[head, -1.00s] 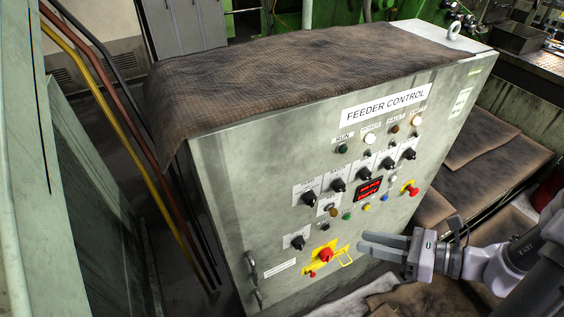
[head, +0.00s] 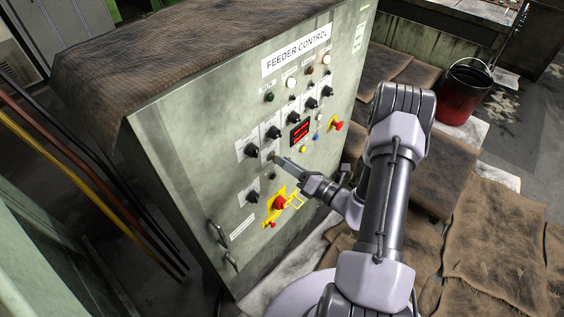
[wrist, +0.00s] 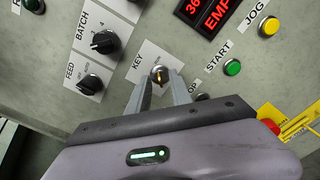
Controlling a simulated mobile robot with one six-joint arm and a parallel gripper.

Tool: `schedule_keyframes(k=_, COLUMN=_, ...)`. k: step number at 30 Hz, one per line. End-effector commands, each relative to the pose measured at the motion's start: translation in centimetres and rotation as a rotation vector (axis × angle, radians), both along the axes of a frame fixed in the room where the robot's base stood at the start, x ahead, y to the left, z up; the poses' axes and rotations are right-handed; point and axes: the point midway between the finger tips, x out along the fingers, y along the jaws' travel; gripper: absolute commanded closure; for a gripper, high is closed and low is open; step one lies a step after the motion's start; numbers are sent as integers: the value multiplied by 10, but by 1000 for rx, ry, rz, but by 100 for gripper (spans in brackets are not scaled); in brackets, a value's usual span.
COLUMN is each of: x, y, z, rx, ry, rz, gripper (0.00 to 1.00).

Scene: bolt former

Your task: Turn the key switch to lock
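My gripper (wrist: 160,82) is open in the wrist view, with one fingertip on each side of the switch. I cannot tell whether the fingers touch it. In the head view, my gripper (head: 279,161) reaches the panel from the right and partly covers the switch. The key's lock marking is not readable.
Near the switch are the FEED knob (wrist: 89,84), BATCH knob (wrist: 105,41), green START button (wrist: 232,68) and yellow JOG button (wrist: 269,26). A red knob on a yellow bracket (head: 279,202) sits below my gripper. A red bucket (head: 462,95) stands at the right.

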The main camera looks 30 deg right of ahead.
Motion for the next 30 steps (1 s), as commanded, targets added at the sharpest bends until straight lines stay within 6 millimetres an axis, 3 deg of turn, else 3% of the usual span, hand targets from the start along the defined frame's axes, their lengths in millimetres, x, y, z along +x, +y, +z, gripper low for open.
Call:
schedule_keyframes(k=5, x=14, y=6, z=0, rx=1, ry=0, rz=1, gripper=75)
schedule_keyframes(k=13, x=15, y=6, z=0, rx=1, ry=0, rz=1, gripper=75)
schedule_keyframes(k=17, x=15, y=6, z=0, rx=1, ry=0, rz=1, gripper=98)
schedule_keyframes(k=18, x=15, y=6, z=0, rx=1, ry=0, rz=1, gripper=100)
schedule_keyframes(k=30, x=15, y=6, z=0, rx=1, ry=0, rz=1, gripper=100)
